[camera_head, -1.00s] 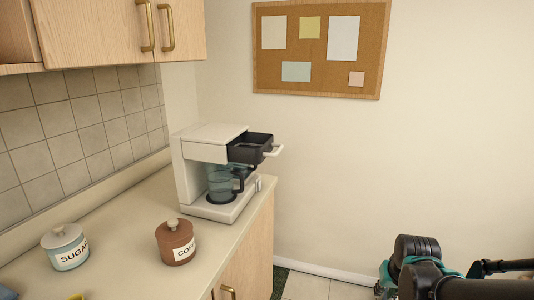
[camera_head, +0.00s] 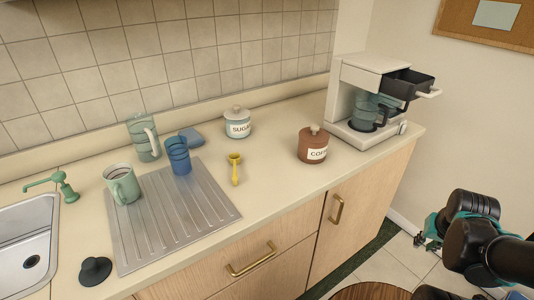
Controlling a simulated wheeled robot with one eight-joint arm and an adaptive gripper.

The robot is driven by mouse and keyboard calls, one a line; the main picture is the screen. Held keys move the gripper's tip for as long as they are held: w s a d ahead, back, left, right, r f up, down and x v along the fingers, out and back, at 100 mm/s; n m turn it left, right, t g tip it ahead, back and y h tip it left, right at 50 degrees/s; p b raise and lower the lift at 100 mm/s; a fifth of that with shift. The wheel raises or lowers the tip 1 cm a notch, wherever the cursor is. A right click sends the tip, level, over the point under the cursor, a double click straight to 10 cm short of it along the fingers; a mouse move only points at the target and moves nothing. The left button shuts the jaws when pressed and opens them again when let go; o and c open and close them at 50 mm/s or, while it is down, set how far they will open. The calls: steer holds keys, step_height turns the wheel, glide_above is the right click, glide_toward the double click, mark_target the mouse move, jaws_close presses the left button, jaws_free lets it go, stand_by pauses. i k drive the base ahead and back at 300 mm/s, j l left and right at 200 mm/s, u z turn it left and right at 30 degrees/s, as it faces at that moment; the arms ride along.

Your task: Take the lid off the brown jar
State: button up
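The brown jar (camera_head: 311,150) with a white label reading "COF" stands upright on the counter (camera_head: 270,183), left of the coffee maker. Its brown lid (camera_head: 314,132) with a round knob sits on top. My black arm with teal parts is at the lower right, beyond the counter's front edge and well apart from the jar. My gripper (camera_head: 427,240) seems to be the small dark end there, partly hidden by the arm. Its fingers are too small to read.
The sugar jar (camera_head: 237,124) stands behind left of the brown jar. The coffee maker (camera_head: 368,105) has its dark basket pulled out. A yellow scoop (camera_head: 234,170), blue cup (camera_head: 178,158), green mug (camera_head: 122,186) and glass pitcher (camera_head: 143,140) are left. Counter in front of the jar is clear.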

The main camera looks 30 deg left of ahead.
mark_target(313, 135)
steer(key=l+u, duration=0.1)
steer(key=u, duration=0.25)
steer(key=k+u, duration=0.1)
steer(key=u, duration=0.25)
steer(key=l+u, duration=0.1)
steer(key=u, duration=0.2)
steer(key=k, duration=0.05)
